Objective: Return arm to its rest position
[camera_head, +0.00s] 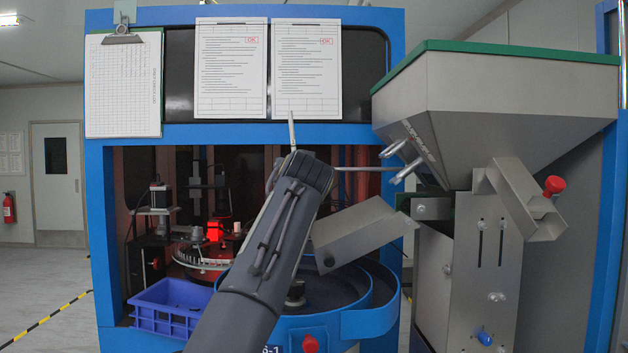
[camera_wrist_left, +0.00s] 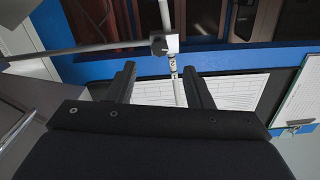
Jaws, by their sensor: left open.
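My left arm (camera_head: 275,235) rises from the bottom of the head view to the front of the blue-framed machine. Its end hides my left gripper in that view. In the left wrist view my left gripper (camera_wrist_left: 158,70) is open, with two dark fingers apart. A thin metal rod with a joint (camera_wrist_left: 165,44) shows between and beyond the fingertips; I cannot tell how far away it is. No object is seen held. My right arm and gripper are not in view.
A hopper (camera_head: 500,95) with a green rim stands right of the arm. A metal chute (camera_head: 355,232) and blue round feeder (camera_head: 370,322) lie close to it. A blue crate (camera_head: 165,310) is left. Papers (camera_head: 230,70) and a clipboard (camera_head: 123,85) hang above. A horizontal rod (camera_head: 368,169) crosses beside the arm's end.

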